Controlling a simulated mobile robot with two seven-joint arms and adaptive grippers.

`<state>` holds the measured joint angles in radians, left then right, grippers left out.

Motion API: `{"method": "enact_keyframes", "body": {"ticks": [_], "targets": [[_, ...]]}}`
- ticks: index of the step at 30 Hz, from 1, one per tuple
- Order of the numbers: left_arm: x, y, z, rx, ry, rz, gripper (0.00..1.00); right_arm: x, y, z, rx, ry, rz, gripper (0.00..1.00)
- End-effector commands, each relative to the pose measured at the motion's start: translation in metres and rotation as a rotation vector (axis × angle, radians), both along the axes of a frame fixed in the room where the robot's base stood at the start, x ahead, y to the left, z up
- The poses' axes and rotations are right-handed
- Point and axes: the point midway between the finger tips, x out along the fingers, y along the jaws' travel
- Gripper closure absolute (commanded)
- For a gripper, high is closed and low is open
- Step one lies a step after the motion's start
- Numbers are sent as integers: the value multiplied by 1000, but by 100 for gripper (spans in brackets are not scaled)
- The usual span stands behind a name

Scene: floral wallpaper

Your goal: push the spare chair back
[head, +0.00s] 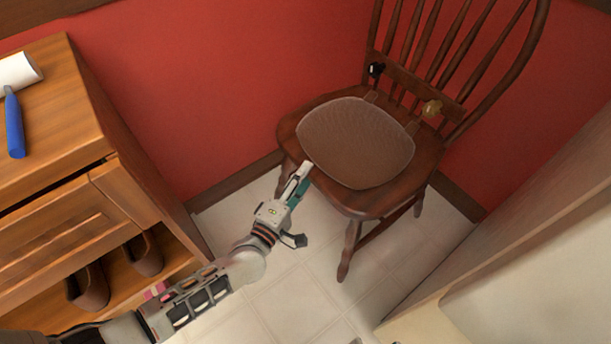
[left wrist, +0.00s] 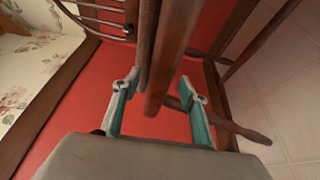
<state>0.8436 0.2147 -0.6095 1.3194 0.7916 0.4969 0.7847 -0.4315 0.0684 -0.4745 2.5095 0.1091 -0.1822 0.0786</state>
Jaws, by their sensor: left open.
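The spare chair (head: 365,200) is dark brown wood with a spindle back. It stands upright on the tiles close to the red walls, with a brown cushion (head: 357,142) tied on its seat. My left gripper (head: 302,176) is at the front left edge of the seat, and its fingers are apart. In the left wrist view, the edge of the chair's seat (left wrist: 172,55) runs between the two open fingers (left wrist: 159,82). I cannot tell whether the fingers touch the wood.
A wooden cabinet (head: 60,130) stands at the left, with a blue-handled tool (head: 14,125) on top and brown shoes (head: 88,288) on its lower shelf. A pale panel (head: 520,240) closes in the right side. Bare tiled floor (head: 290,300) lies in front of the chair.

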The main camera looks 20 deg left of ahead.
Motion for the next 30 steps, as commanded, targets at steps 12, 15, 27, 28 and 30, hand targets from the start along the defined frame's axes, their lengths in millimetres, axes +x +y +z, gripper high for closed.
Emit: {"method": "enact_keyframes", "body": {"ticks": [12, 15, 27, 28, 30], "targets": [[-76, 20, -1, 1, 2, -2, 57, 1, 0, 0, 1, -2, 0, 55], [-91, 24, -1, 2, 2, -2, 57, 1, 0, 0, 1, -2, 0, 55], [-110, 29, 1, 0, -1, -2, 57, 1, 0, 1, 1, -3, -1, 55], [-109, 29, 1, 0, -1, -2, 57, 1, 0, 1, 1, -3, -1, 55], [-109, 29, 1, 0, -1, -2, 57, 1, 0, 1, 1, -3, -1, 55]]}}
